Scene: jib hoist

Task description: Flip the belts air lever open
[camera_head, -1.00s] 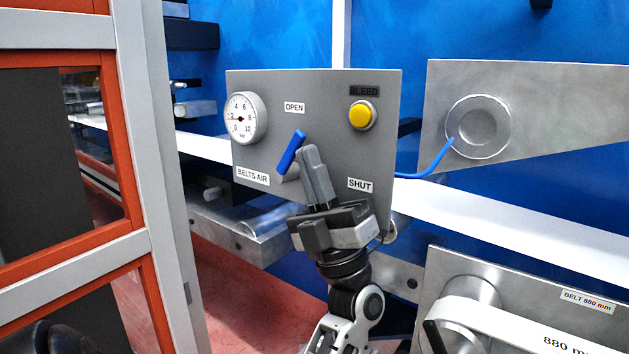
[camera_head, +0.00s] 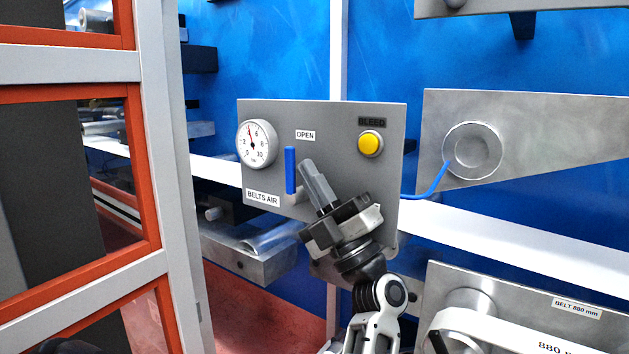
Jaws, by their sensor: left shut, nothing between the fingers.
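The belts air lever (camera_head: 291,170) is a blue handle on a grey panel (camera_head: 330,125). It stands upright, its top a little left of the OPEN label (camera_head: 305,135). The BELTS AIR label (camera_head: 263,198) is below left of it. The gauge (camera_head: 256,143) at the panel's upper left has its needle pointing up, slightly left. My left gripper (camera_head: 313,178) is shut and empty, just right of the lever, with a small gap seeming to show between them. The gripper hides the SHUT label and the panel's lower right middle. My right gripper is not in view.
A yellow BLEED button (camera_head: 370,143) is at the panel's upper right. A blue hose (camera_head: 432,190) runs from the panel to a round metal fitting (camera_head: 472,150). An orange and grey frame (camera_head: 150,150) stands at the left. A belt plate (camera_head: 530,300) is at lower right.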

